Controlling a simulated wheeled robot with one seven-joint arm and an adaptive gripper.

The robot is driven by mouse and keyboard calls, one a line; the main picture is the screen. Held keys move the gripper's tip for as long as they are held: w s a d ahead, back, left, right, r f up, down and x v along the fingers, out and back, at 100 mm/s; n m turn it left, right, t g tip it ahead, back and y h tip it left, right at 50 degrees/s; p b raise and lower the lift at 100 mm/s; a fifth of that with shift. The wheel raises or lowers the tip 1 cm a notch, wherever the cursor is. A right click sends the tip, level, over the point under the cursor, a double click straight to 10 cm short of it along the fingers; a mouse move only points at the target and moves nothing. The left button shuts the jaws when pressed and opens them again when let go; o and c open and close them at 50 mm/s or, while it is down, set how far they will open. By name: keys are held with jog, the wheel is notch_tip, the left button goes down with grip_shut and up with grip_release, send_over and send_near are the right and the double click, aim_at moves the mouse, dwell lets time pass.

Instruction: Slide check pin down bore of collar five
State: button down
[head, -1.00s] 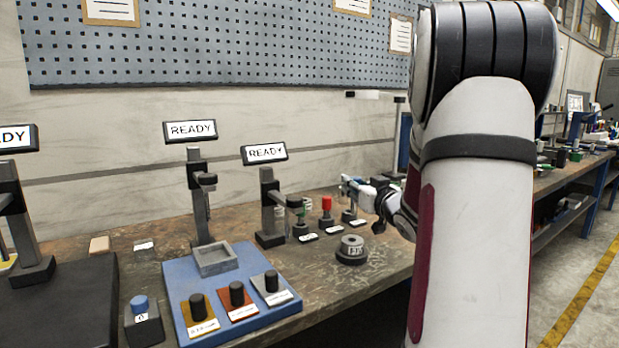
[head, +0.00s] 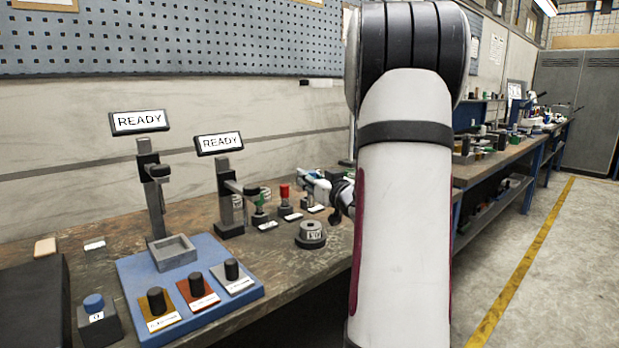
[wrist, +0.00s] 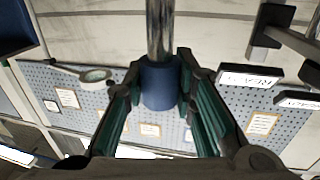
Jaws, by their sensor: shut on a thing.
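The check pin shows in the wrist view as a blue grip (wrist: 160,86) with a bright steel shaft (wrist: 160,30) running to the top edge. My gripper (wrist: 160,76) is shut on the blue grip, a green-lined finger on each side. The shaft's end is out of the wrist view. In the head view my gripper (head: 332,189) is small and partly hidden by my arm, above the bench's back part. A grey round collar (head: 311,231) stands on a dark base on the bench, left of and nearer than my gripper. Its label is too small to read.
A red-topped piece (head: 284,192) and a green-topped piece (head: 259,201) stand on small bases behind the collar. A READY display stand (head: 229,195) is left of them. A blue board (head: 133,272) with several knobs and a grey tray (head: 174,254) lies front left.

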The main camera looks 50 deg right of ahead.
aim_at(310, 207)
jog(key=shift+f+b, duration=1.3)
jog(key=shift+f, duration=0.7)
jog(key=shift+f+b, duration=2.2)
jog(key=shift+f, duration=0.6)
jog(key=c, duration=1.2)
grip_release()
jog(key=shift+c, duration=0.2)
jog(key=shift+s, duration=0.1)
jog(key=v, duration=1.2)
jog(key=shift+r, duration=0.1)
